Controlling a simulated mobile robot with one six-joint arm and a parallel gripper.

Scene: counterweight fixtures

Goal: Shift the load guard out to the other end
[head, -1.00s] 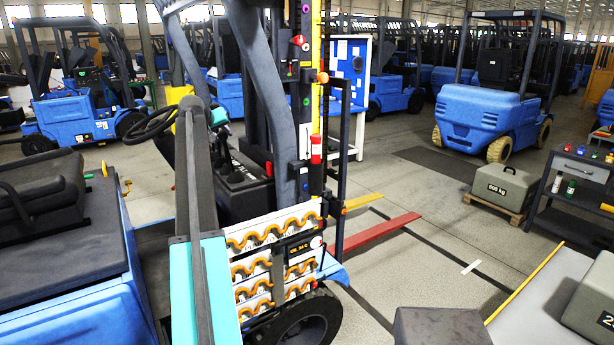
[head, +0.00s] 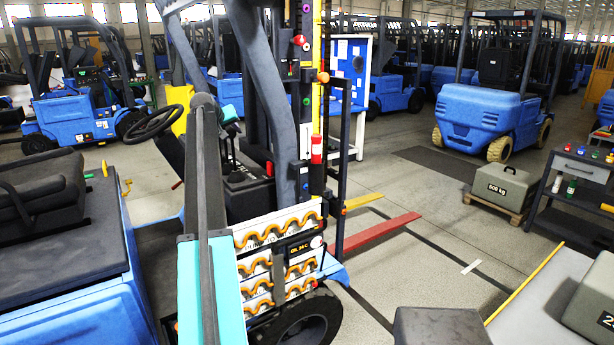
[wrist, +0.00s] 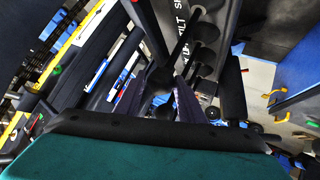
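The load guard (head: 344,150) appears to be the dark upright frame above the red and yellow forks, at the front of the near blue forklift's mast. It is seen nearly edge-on, so its sideways position is hard to judge. Dark control levers (head: 236,172) stand by the steering wheel. In the wrist view, round black lever knobs (wrist: 205,33) stand beside a panel (wrist: 183,40) lettered "TILT" and, partly cut off, "SH". My gripper (wrist: 165,95) is among the levers, its fingers close around a dark knob; whether they grip it is unclear.
The mast and a thick grey post (head: 270,90) stand right of my arm. The steering wheel (head: 152,121) is to the left. A 500 kg weight (head: 503,186) sits on a pallet at right. Floor around the red fork (head: 382,232) is clear.

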